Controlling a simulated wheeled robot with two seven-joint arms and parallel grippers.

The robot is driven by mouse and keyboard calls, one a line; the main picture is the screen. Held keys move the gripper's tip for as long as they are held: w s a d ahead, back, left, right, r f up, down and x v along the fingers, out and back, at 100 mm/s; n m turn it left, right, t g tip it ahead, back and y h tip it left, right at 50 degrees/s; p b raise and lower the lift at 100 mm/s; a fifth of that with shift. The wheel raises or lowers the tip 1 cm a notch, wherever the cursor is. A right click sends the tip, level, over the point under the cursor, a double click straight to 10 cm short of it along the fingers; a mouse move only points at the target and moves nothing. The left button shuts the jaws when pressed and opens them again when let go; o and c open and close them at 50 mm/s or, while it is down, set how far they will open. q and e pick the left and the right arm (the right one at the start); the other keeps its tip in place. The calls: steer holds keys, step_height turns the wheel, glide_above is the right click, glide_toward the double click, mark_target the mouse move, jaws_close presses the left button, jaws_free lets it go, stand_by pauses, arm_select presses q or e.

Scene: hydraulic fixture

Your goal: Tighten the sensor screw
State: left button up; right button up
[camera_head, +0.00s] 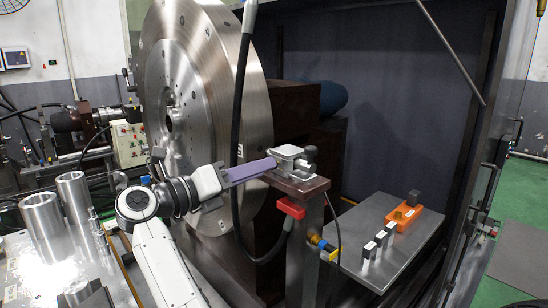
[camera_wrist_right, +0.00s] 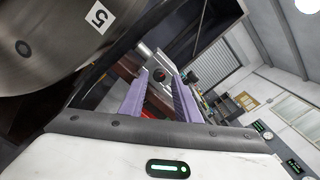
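The sensor fixture, a small silver block (camera_head: 289,152) on a dark brown post top (camera_head: 300,185), stands right of the big steel disc. My right gripper (camera_head: 270,163) has purple fingers whose tips are close to the block's left side. In the right wrist view my right gripper (camera_wrist_right: 158,88) has its two fingers apart, with nothing clearly held. Between and beyond them is a grey metal part (camera_wrist_right: 147,55) and a dark round feature (camera_wrist_right: 159,75); I cannot tell whether it is the sensor screw. Contact is unclear. My left gripper is not in view.
The large steel disc (camera_head: 190,90) and a hanging black cable (camera_head: 238,110) are close to my right arm. A red part (camera_head: 291,208) hangs below the fixture. A grey table (camera_head: 385,245) at right holds an orange block (camera_head: 405,216) and small grey-black blocks. Metal cylinders (camera_head: 43,217) stand at left.

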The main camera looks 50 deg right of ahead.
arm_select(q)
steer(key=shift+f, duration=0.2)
arm_select(e)
steer(key=shift+f, duration=0.1)
steer(key=shift+d, duration=0.15)
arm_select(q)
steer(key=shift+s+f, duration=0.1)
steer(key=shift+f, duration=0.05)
arm_select(e)
steer(key=shift+s+d, duration=0.1)
steer(key=shift+d, duration=1)
jaws_close()
arm_select(q)
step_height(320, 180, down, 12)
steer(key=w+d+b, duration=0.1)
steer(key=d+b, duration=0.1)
steer(key=b, duration=1.7)
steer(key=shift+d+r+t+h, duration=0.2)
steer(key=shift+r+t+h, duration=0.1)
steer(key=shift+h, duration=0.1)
arm_select(e)
steer(key=m, duration=1.6)
